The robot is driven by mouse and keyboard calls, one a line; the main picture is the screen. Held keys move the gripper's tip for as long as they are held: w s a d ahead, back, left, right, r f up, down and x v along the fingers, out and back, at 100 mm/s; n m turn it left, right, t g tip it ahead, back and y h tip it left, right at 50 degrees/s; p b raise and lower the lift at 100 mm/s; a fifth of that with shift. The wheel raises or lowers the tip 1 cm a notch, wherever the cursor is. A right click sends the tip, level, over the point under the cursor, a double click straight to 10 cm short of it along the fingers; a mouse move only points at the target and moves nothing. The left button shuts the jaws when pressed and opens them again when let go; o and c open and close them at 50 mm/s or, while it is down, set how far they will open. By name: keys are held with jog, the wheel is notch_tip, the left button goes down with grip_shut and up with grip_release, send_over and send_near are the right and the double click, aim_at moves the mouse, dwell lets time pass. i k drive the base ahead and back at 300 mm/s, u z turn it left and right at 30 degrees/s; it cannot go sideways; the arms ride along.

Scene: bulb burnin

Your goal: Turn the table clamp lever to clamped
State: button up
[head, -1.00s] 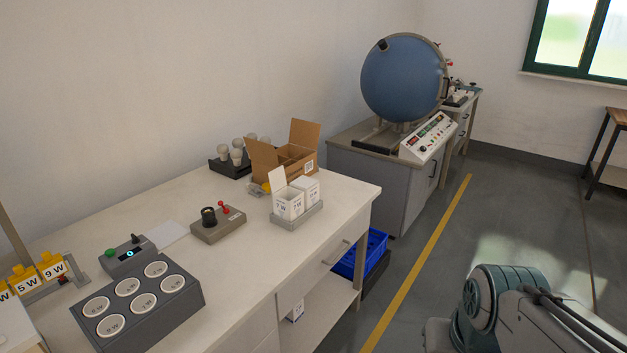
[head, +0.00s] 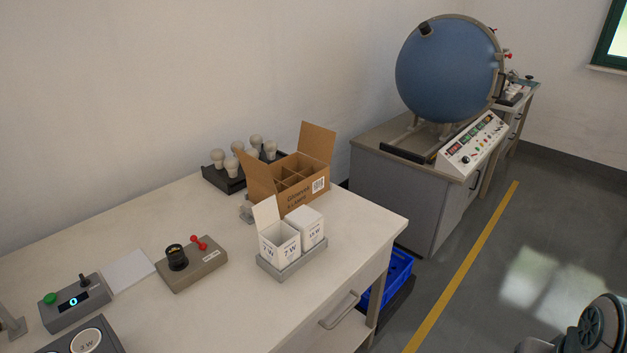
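A grey block (head: 190,273) with a dark round socket (head: 177,257) sits on the white table (head: 235,309), left of the middle. A short red lever (head: 199,243) stands on the back part of this block, just right of the socket, with its knob to the upper left. The label on the block is too small to read, so I cannot tell which position the lever is in. My gripper is not in view. Only a part of my arm shows at the lower right, over the floor and well away from the lever.
A tray of white boxes (head: 292,262) stands right of the block. Behind are an open carton (head: 297,180) and a dark rack of bulbs (head: 228,177). A button box (head: 75,302) is at left. A blue sphere (head: 447,68) stands on a grey cabinet. Floor at right is clear.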

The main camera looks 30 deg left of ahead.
aim_at(248, 212)
jog(key=u, duration=0.4)
jog(key=i, duration=0.8)
jog(key=u, duration=1.25)
jog(key=i, duration=0.45)
jog(key=u, duration=0.5)
